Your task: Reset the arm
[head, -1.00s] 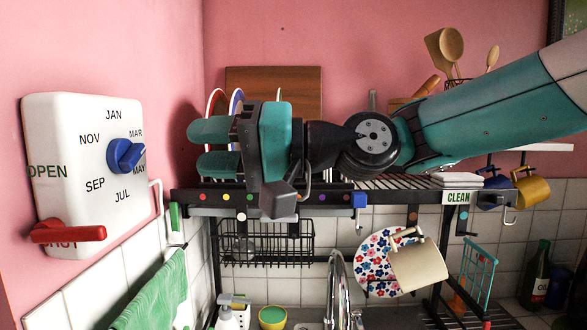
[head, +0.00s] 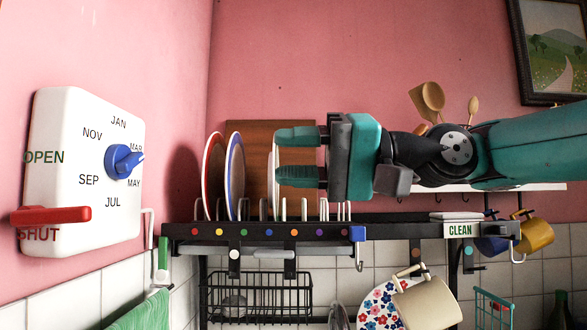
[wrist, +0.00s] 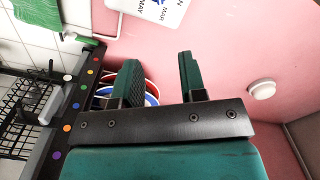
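My gripper (head: 297,156) is in the head view, raised over the pot shelf (head: 400,228) and pointing left. Its two teal fingers are apart with nothing between them. The wrist view also shows the open fingers (wrist: 158,84) with pink wall beyond. Several plates stand upright in the rack to the left of the gripper, including a red-rimmed plate (head: 213,172) and a blue-rimmed plate (head: 235,175). A white plate (head: 274,185) stands near the fingertips; I cannot tell whether they touch it.
A white wall box (head: 85,170) with a blue dial (head: 123,161) and a red lever (head: 50,215) is at the left. A cream mug (head: 428,302) and a yellow mug (head: 536,235) hang below the shelf.

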